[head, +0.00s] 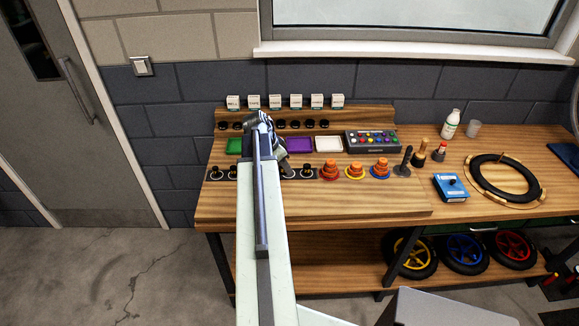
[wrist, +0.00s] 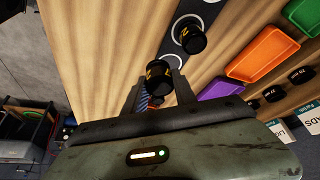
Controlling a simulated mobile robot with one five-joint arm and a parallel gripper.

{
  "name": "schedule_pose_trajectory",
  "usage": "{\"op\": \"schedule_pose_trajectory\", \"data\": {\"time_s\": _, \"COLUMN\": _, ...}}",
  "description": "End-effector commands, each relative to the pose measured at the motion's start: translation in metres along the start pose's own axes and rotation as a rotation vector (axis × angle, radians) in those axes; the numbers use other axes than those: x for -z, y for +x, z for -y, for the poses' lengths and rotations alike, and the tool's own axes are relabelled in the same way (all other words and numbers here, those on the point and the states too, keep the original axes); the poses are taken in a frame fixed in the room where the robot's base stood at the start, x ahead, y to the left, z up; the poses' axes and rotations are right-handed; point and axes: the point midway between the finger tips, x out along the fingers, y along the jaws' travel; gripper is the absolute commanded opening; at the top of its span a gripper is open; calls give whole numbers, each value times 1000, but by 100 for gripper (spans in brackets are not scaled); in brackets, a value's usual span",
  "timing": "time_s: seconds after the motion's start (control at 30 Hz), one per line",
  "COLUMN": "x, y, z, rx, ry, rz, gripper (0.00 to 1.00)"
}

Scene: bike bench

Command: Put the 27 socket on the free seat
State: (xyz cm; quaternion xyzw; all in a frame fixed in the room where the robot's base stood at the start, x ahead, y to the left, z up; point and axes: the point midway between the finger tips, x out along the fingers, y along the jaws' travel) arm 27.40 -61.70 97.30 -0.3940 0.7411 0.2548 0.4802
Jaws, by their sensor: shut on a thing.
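My gripper (wrist: 157,88) is shut on a black socket (wrist: 158,76) with yellow marks, too small to read fully. In the wrist view, the dark seat strip (wrist: 188,10) lies beyond it. An empty white-ringed seat (wrist: 175,60) shows on the strip right behind the held socket, which partly hides it. Another black socket (wrist: 188,36) with a yellow number sits on the strip beside that seat. In the head view, my arm hides the middle of the strip. Sockets show on it at left (head: 216,172) and right (head: 306,171). The gap between the held socket and the seat is unclear.
A green tray (head: 234,146), a purple tray (head: 299,145) and a white tray (head: 328,144) stand behind the strip. Several black sockets (head: 295,125) and white cards (head: 296,101) line the back shelf. Orange stacked pieces (head: 329,168) stand to the right. The bench front (head: 350,208) is clear.

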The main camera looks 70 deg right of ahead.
Motion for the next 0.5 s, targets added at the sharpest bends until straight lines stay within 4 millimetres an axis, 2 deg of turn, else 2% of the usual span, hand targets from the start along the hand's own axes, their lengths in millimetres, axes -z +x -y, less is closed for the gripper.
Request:
{"op": "schedule_pose_trajectory", "data": {"time_s": 0.03, "x": 11, "y": 8, "z": 10, "rx": -1, "ry": 2, "rz": 0, "gripper": 0}}
{"op": "schedule_pose_trajectory", "data": {"time_s": 0.1, "x": 21, "y": 13, "z": 17, "rx": 0, "ry": 0, "rz": 0, "gripper": 0}}
{"op": "schedule_pose_trajectory", "data": {"time_s": 0.2, "x": 27, "y": 17, "z": 22, "rx": 1, "ry": -2, "rz": 1, "gripper": 0}}
{"op": "schedule_pose_trajectory", "data": {"time_s": 0.37, "x": 27, "y": 18, "z": 23, "rx": 2, "ry": -4, "rz": 1, "gripper": 0}}
{"op": "schedule_pose_trajectory", "data": {"time_s": 0.5, "x": 20, "y": 38, "z": 21, "rx": 0, "ry": 0, "rz": 0, "gripper": 0}}
